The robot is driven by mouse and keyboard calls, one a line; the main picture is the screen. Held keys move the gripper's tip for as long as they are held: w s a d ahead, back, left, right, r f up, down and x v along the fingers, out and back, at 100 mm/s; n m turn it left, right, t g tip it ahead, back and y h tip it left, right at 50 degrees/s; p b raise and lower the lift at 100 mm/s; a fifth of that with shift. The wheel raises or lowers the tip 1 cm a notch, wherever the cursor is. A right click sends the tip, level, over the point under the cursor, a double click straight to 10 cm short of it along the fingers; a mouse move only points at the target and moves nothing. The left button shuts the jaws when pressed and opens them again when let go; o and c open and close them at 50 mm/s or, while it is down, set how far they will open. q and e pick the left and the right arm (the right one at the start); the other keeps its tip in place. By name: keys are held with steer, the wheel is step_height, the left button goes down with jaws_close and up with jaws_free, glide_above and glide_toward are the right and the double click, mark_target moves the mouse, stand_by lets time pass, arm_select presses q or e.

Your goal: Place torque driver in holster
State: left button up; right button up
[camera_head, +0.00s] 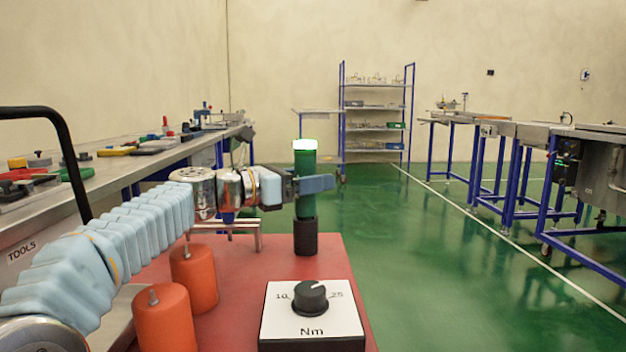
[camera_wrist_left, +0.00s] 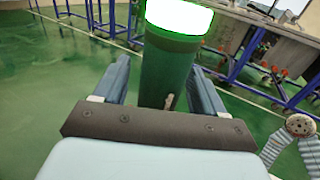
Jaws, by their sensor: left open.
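The torque driver appears as an upright green cylinder (camera_head: 305,160) with a bright lit top; it also shows in the left wrist view (camera_wrist_left: 170,65). Its lower end meets a short black cylindrical holster (camera_head: 305,238) on the red table top; how deep it sits inside cannot be seen. My left gripper (camera_head: 310,185) reaches in from the left at the driver's mid-height. In the left wrist view its two blue fingers (camera_wrist_left: 160,85) stand apart on either side of the driver, with visible gaps. My right gripper is not in view.
A white box with a black Nm dial (camera_head: 311,298) stands at the red table's (camera_head: 240,270) front. Two orange cylinders (camera_head: 163,318) stand under my left arm, with a small metal stand (camera_head: 240,228) behind. A tool bench (camera_head: 100,170) runs along the left. Green floor lies open to the right.

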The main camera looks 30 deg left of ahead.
arm_select(q)
steer(key=v, duration=1.1)
steer(key=shift+s, duration=0.1)
